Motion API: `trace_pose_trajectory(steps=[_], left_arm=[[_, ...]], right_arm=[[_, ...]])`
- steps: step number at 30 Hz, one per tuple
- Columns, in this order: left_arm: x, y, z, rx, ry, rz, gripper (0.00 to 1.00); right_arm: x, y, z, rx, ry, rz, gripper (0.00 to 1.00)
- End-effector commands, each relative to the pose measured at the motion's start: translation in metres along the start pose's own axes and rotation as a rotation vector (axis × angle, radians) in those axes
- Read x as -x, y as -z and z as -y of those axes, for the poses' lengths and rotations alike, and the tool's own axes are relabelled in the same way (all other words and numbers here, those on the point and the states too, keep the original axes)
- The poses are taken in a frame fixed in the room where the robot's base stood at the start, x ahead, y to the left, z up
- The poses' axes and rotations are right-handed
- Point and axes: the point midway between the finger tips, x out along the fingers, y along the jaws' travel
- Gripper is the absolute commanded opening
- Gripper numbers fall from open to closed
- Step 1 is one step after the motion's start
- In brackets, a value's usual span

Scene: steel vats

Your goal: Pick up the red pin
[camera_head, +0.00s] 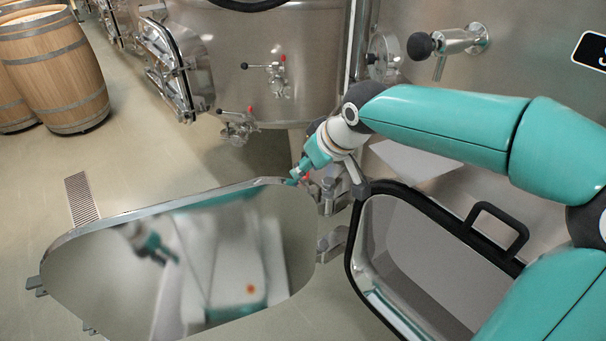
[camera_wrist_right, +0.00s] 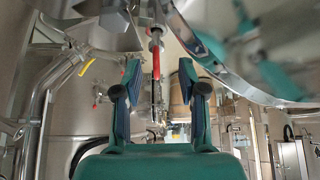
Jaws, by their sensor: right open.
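The red pin (camera_wrist_right: 155,54) hangs upright from a metal bracket in the right wrist view, its red part lying between the two fingertips in the picture. In the head view only a small red bit of the pin (camera_head: 306,177) shows at the hinge side of the open steel door; the rest is hidden by my gripper and the hinge. My right gripper (camera_head: 297,177) is at the door's upper right corner, close to the pin. In the wrist view its fingers (camera_wrist_right: 159,80) are open with nothing held. I cannot tell whether they touch the pin. My left gripper is out of view.
The polished steel door (camera_head: 130,275) stands open below my right gripper. A black-rimmed vat hatch (camera_head: 352,270) with a handle (camera_head: 500,222) lies to its right. Steel vats with valves (camera_head: 278,75) stand behind.

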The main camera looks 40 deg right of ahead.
Motion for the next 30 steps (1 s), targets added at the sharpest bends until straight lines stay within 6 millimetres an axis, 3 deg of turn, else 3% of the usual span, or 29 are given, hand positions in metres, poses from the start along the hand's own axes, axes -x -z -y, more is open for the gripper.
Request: trace_pose_trajectory(steps=[9,17,18,25,30], left_arm=[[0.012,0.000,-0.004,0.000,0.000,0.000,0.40],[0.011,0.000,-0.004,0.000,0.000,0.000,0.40],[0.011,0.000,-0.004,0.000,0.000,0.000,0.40],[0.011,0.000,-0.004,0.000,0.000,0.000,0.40],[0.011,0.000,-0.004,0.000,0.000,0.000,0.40]], right_arm=[[-0.041,0.000,-0.004,0.000,0.000,0.004,0.41],[-0.045,0.000,-0.004,-0.001,-0.001,0.001,0.41],[-0.045,0.000,-0.004,-0.001,-0.001,0.001,0.39],[-0.045,0.000,-0.004,-0.001,-0.001,0.001,0.01],[-0.045,0.001,-0.004,-0.001,-0.001,0.001,0.00]])
